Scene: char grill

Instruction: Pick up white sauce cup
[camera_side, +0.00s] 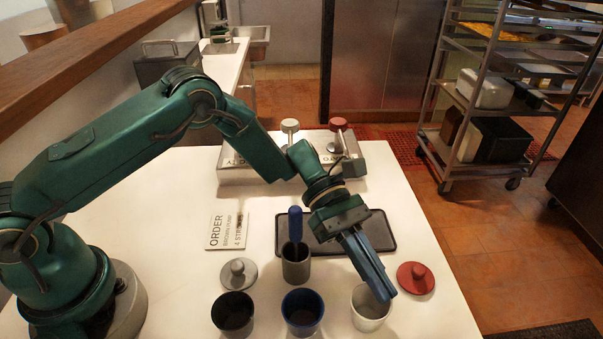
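The white sauce cup (369,314) stands upright on the white table at the front right. My gripper (382,294) points down at it, with its blue fingers overlapping the cup's rim in the side view. The fingers look close together, but their gap is hard to see from this angle. I cannot tell whether they touch the cup or are only in front of or above it. Part of the cup's rim and opening is hidden behind the fingers.
A blue cup (303,318) and a black cup (232,316) stand left of the white cup. A grey cup (297,268) holds a blue-handled tool. A red lid (415,280), grey lid (238,277), dark tray (396,232) and order card (226,232) lie nearby.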

